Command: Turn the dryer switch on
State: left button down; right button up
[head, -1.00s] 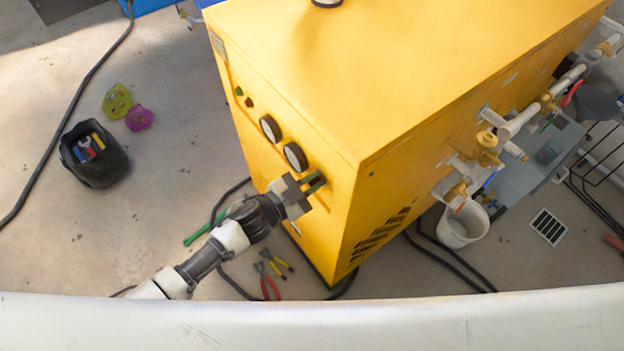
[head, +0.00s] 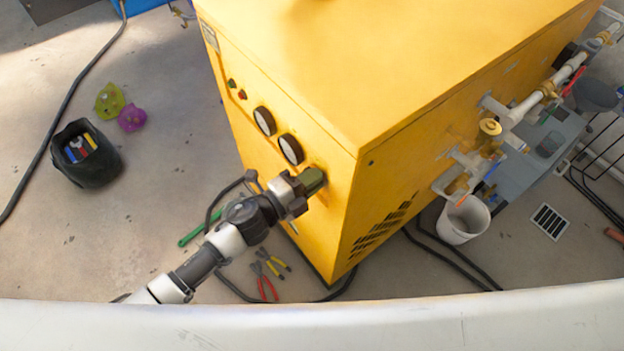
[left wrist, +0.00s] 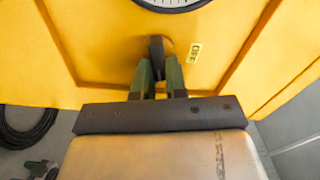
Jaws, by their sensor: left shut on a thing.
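The yellow dryer cabinet (head: 400,60) fills the middle of the head view. Its switch (left wrist: 156,48) shows in the left wrist view as a small dark lever on the yellow front panel, below a round gauge. A small yellow label (left wrist: 194,53) is just right of the switch. My left gripper (head: 312,180) is at the front panel below the gauges in the head view. In the left wrist view its green fingers (left wrist: 160,75) are shut on the switch, one on each side. The switch's base is partly hidden. My right gripper is not in view.
Two round gauges (head: 290,149) sit above the switch area. Pliers (head: 266,284) and black hoses lie on the floor below. A black tool bucket (head: 88,165) stands at left. Pipes and valves (head: 490,128) stick out from the dryer's right side.

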pick_arm(q)
jog(key=shift+f+m+b, duration=0.25)
jog(key=shift+m+b, duration=0.2)
jog(key=shift+m, duration=0.65)
jog(key=c, duration=1.2)
grip_release()
jog(key=shift+o, duration=0.2)
jog(key=b+v, duration=0.1)
jog(key=v, duration=1)
jog(key=shift+b, duration=0.35)
jog(key=shift+d, duration=0.1)
